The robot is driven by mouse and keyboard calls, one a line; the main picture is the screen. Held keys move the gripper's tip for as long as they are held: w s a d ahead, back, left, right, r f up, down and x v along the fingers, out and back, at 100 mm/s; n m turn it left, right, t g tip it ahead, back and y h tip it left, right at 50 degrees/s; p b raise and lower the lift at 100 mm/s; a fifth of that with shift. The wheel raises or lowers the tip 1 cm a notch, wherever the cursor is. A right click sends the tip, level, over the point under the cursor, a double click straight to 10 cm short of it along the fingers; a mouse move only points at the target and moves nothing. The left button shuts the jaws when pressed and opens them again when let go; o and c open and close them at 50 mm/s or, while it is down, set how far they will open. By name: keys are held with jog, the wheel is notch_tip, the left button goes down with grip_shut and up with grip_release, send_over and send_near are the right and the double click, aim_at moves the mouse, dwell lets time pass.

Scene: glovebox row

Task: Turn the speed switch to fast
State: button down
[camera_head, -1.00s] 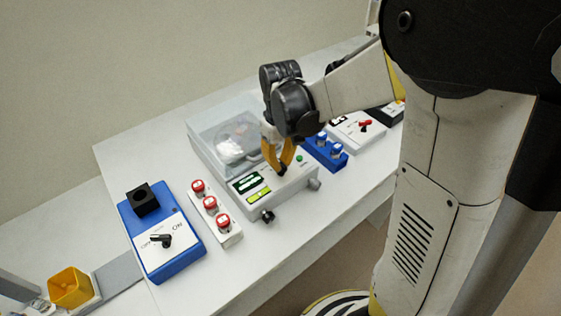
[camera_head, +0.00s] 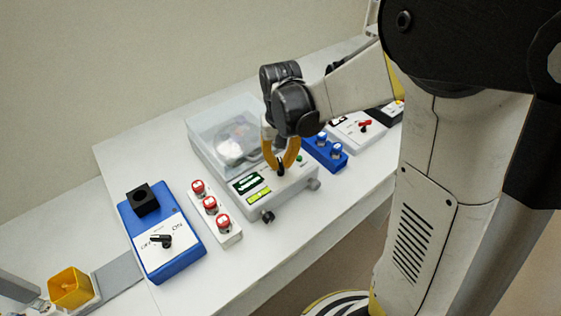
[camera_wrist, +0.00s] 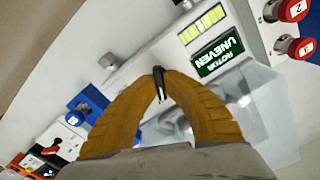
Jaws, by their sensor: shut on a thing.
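The centrifuge-like machine (camera_head: 258,207) is a white box with a clear lid and a sloped front panel. Its small black switch (camera_wrist: 158,84) shows between my fingertips in the wrist view; no speed labels are readable. My gripper (camera_head: 281,168) has yellow fingers and is shut on this black switch from above. The fingers hide much of the panel around the switch. The machine's dark display (camera_wrist: 219,52) reads "ROTOR UNEVEN", beside a yellow-green bar display (camera_wrist: 204,24). Under the clear lid (camera_head: 215,120) a round rotor (camera_head: 237,142) shows.
The table front (camera_head: 290,255) is clear.

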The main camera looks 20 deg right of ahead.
jog(key=shift+m, duration=0.4)
jog(key=c, duration=1.5)
grip_release()
